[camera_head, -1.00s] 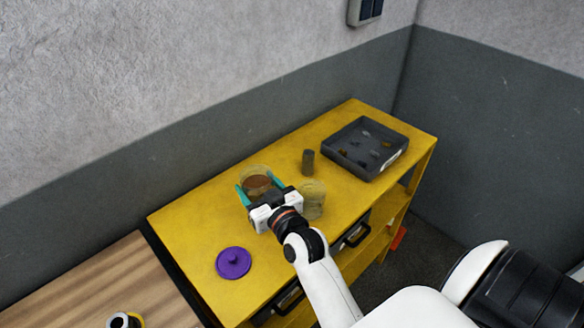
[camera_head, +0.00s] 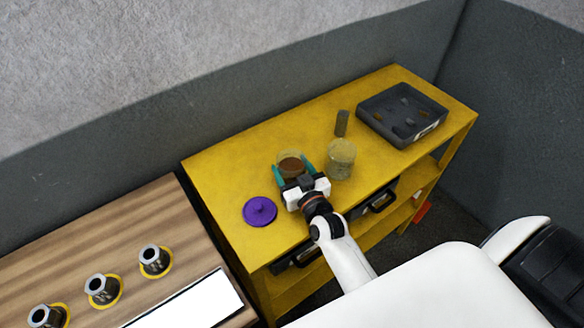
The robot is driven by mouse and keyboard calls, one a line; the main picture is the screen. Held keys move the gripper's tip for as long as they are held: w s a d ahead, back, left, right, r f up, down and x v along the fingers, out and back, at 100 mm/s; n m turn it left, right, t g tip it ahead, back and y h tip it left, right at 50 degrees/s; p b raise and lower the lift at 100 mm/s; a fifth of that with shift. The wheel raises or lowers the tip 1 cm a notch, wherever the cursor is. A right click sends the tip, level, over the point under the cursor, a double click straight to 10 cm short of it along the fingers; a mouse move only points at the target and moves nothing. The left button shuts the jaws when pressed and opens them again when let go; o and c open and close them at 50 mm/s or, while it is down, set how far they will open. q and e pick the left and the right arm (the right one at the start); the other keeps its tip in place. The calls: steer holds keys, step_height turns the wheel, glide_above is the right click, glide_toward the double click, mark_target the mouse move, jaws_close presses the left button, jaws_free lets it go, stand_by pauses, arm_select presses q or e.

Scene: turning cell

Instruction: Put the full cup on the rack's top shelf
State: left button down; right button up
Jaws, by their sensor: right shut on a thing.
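My right gripper (camera_head: 293,174) is shut on a clear cup (camera_head: 291,157) with brown contents, its teal fingers on either side of it. The cup looks upright, over the top of the yellow shelved unit (camera_head: 225,165); I cannot tell whether it touches that top. A second clear cup (camera_head: 341,160), with a pale yellowish look, stands just right of the gripper. A purple lid with a knob (camera_head: 260,211) lies on the yellow top to the left. My left gripper is out of view. I cannot tell which piece is the rack.
A dark tray (camera_head: 438,127) with several small parts sits at the right end of the yellow top. A small dark cylinder (camera_head: 342,123) stands behind the second cup. A wooden table (camera_head: 130,215) at left holds metal sleeves (camera_head: 154,261) on yellow rings and a white sheet (camera_head: 195,302).

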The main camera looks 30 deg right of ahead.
steer(key=o, duration=1)
steer(key=shift+f, duration=0.1)
steer(key=shift+c, duration=0.2)
steer(key=shift+s, duration=0.1)
steer(key=s, duration=0.3)
steer(key=s+b, duration=0.1)
steer(key=s, duration=0.3)
steer(key=s+b, duration=0.1)
steer(key=s, duration=0.2)
steer(key=shift+s+a+r, duration=0.3)
steer(key=shift+s+a, duration=0.05)
steer(key=shift+s+r, duration=0.15)
steer(key=shift+s, duration=0.35)
